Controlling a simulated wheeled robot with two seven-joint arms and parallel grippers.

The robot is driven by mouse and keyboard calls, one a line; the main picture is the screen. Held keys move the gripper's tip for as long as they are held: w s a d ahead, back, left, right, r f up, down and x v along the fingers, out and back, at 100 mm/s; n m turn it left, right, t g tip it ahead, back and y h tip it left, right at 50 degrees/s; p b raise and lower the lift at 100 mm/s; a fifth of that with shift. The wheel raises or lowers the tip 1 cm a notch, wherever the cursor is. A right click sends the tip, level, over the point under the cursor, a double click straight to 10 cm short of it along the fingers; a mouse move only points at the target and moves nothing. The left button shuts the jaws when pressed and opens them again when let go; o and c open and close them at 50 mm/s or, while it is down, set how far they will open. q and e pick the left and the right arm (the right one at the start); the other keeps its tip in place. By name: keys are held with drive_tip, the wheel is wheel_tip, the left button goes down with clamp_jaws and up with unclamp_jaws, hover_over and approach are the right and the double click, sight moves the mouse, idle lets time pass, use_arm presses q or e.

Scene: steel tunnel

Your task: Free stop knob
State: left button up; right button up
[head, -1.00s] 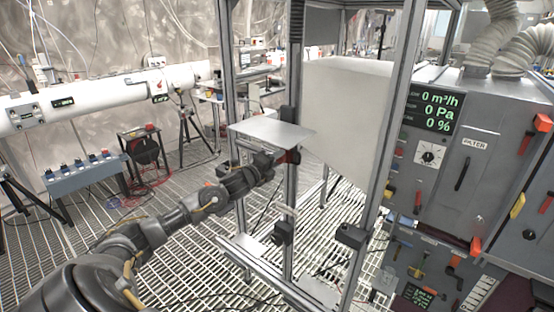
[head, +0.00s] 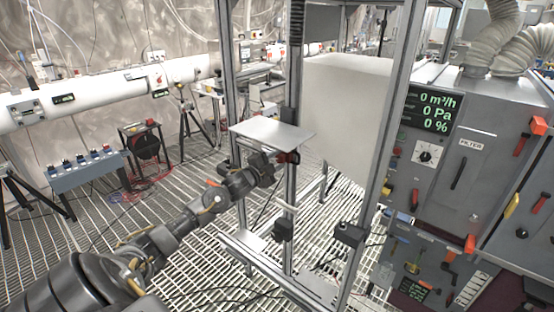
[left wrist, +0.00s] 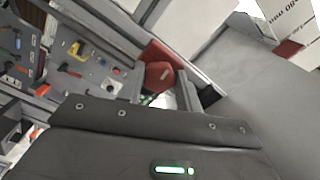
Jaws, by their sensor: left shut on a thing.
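The red stop knob (head: 288,157) shows at the upright of the metal frame, just under the flat plate. My left gripper (head: 276,161) reaches it from the left and is shut on it; the fingertips are small and partly hidden in the head view. In the left wrist view the red knob (left wrist: 158,75) shows just beyond the dark gripper body, beside a metal rail. My right gripper is in neither view.
A flat metal plate (head: 272,133) sits just above my left gripper. Aluminium uprights (head: 378,150) and a large white block (head: 342,112) stand to the right. A grey filter cabinet (head: 455,170) fills the right side. The grated floor (head: 120,235) at left is mostly open.

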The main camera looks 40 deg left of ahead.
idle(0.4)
use_arm(q)
drive_tip(key=o, duration=1)
drive_tip(key=shift+s+d+b, duration=0.1)
drive_tip(key=shift+s+b, duration=1.3)
drive_tip(key=shift+s, duration=4)
drive_tip(key=shift+n, duration=0.3)
